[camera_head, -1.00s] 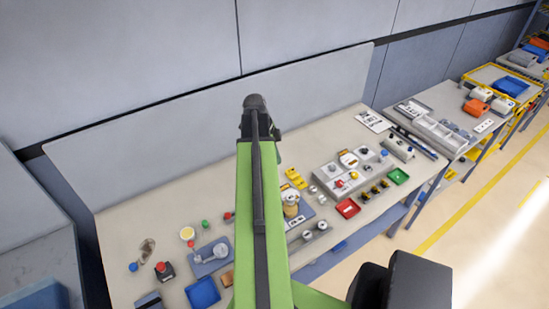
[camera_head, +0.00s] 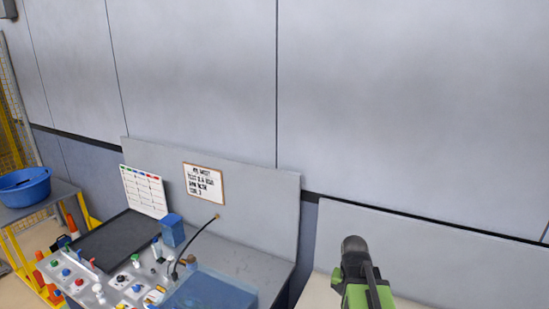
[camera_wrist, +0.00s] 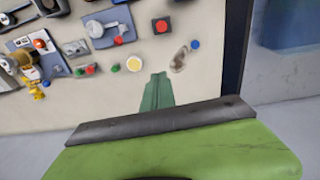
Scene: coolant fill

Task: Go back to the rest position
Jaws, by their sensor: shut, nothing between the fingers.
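In the head view my green arm with its dark end joint (camera_head: 355,265) stands up at the lower right, in front of a grey wall panel. The fingers of my gripper cannot be made out in that view. In the wrist view a narrow green tapered part of my gripper (camera_wrist: 157,92) sticks out beyond a dark bar. It looks shut, with nothing held. It appears over the pale bench (camera_wrist: 210,82), apart from the parts lying there. My broad green body part fills the bottom of that view.
The wrist view shows a yellow disc (camera_wrist: 133,63), a red button (camera_wrist: 160,25) and several small parts on the bench. In the head view a second bench has a black tray (camera_head: 115,240), a blue translucent bin (camera_head: 205,290) and a cable. A blue tub (camera_head: 25,187) stands far left.

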